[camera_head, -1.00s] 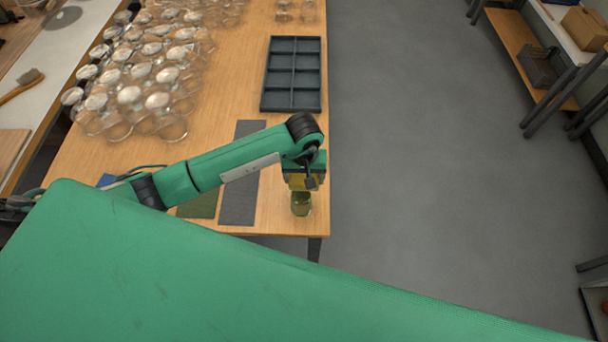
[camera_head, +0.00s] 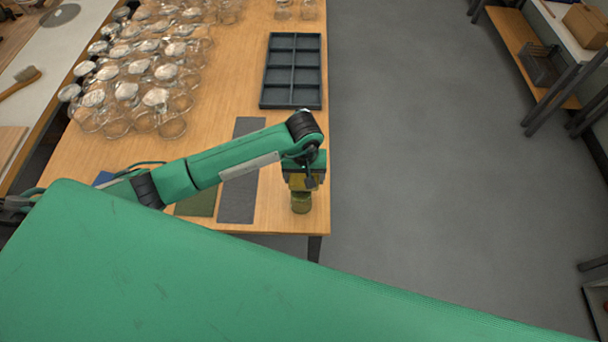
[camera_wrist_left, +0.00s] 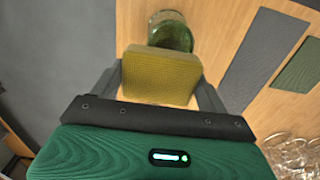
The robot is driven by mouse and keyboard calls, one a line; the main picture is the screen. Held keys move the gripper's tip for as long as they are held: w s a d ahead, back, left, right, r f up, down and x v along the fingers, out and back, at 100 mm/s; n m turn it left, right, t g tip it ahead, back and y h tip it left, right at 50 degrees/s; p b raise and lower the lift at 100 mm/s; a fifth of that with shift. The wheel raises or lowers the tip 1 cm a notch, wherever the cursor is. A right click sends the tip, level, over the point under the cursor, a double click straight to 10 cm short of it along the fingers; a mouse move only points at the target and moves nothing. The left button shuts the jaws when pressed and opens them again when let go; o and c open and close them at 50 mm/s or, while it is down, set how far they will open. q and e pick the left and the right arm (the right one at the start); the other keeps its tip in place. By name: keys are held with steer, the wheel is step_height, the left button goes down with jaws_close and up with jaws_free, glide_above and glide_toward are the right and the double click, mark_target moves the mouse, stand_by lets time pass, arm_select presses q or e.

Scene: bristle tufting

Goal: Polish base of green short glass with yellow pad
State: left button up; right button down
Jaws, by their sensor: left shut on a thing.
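The green short glass (camera_head: 301,203) stands near the table's front right corner. It also shows in the left wrist view (camera_wrist_left: 170,31), just beyond the yellow pad. My left gripper (camera_head: 303,183) is shut on the yellow pad (camera_wrist_left: 161,76) and holds it right at the glass, above it in the head view. In the left wrist view the pad hides the near part of the glass. I cannot tell for certain whether the pad touches the glass. The right gripper is not in view.
A dark compartment tray (camera_head: 291,104) lies farther back on the wooden table (camera_head: 228,88). A grey mat (camera_head: 238,200) and an olive-green mat (camera_head: 197,204) lie left of the glass. Many clear glasses (camera_head: 172,128) crowd the back left. The table's right edge is close to the glass.

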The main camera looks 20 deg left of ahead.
mark_target(301, 185)
arm_select(q)
steer(key=shift+f, duration=0.25)
steer(key=shift+s+r, duration=0.15)
steer(key=shift+s, duration=1.35)
steer(key=s+b, duration=0.2)
steer(key=shift+s+f+b, duration=0.1)
steer(key=shift+f+b, duration=0.2)
steer(key=shift+b, duration=0.1)
steer(key=shift+w+b, duration=0.6)
steer(key=shift+w, duration=0.2)
steer(key=shift+w+r, duration=0.15)
steer(key=shift+w, duration=0.2)
